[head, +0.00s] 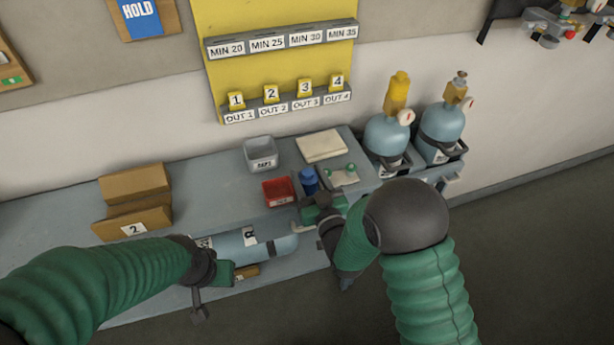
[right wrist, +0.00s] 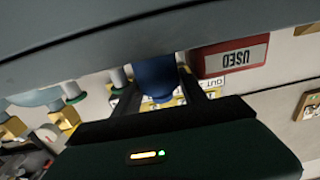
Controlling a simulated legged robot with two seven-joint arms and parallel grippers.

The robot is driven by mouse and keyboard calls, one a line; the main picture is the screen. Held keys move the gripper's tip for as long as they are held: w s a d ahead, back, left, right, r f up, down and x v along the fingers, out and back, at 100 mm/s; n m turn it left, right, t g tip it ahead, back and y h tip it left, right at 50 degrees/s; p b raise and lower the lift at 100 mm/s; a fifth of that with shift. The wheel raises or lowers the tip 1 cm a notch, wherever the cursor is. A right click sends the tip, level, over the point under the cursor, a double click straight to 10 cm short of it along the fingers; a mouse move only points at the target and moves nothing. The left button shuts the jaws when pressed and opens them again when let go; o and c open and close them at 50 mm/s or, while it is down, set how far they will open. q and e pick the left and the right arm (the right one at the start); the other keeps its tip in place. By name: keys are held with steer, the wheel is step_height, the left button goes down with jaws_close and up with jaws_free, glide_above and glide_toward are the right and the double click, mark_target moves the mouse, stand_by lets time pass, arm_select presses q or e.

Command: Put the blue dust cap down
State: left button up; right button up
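The blue dust cap (head: 309,181) shows at the bench's right part, beside the red tray. My right gripper (head: 316,207) is right at it. In the right wrist view the blue cap (right wrist: 155,77) sits between the two fingers, which appear closed on its sides. The bench surface is close to the cap; whether they touch is unclear. A pale blue cylinder (head: 235,246) lies on its side at the bench's front. My left gripper (head: 228,272) is at its near side; its fingertips are hidden, so its grip cannot be told.
The red tray (head: 278,191), labelled USED in the right wrist view (right wrist: 233,56), is next to the cap. A grey bin (head: 261,154), a pale pad (head: 320,146) and a small plate with green knobs (head: 343,177) stand behind. Two upright cylinders (head: 388,136) are at right. A brown cradle (head: 135,200) is at left.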

steer(key=shift+s+f, duration=0.1)
steer(key=shift+f, duration=0.3)
steer(key=shift+r, duration=0.1)
